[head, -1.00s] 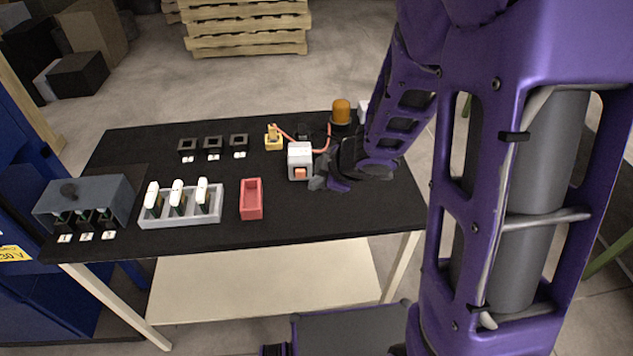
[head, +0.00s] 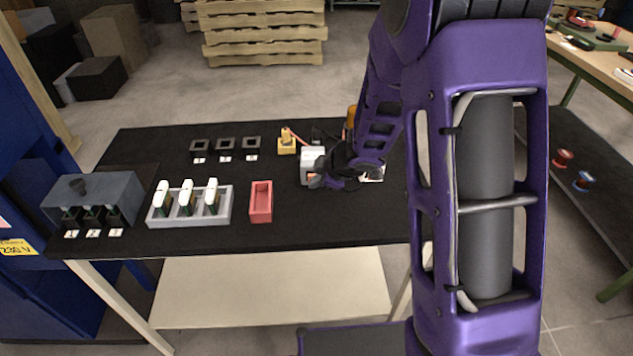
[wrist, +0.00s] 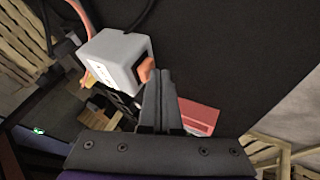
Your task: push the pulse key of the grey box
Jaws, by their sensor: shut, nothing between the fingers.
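The light grey box (head: 312,155) stands towards the back of the black table, right of its middle. In the wrist view the box (wrist: 118,55) shows its orange pulse key (wrist: 146,69) on the side facing my fingers. My gripper (wrist: 160,78) is shut and empty, its fingertips just beside the key. I cannot tell whether they touch it. In the head view my gripper (head: 317,181) is at the front right of the box and hides most of the key.
A red tray (head: 261,203), a grey rack (head: 190,219) with several white-topped pieces and a dark grey unit (head: 105,193) lie to the left. Black square frames (head: 225,144) and a yellow piece (head: 287,147) with a cable are behind. The table's front strip is clear.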

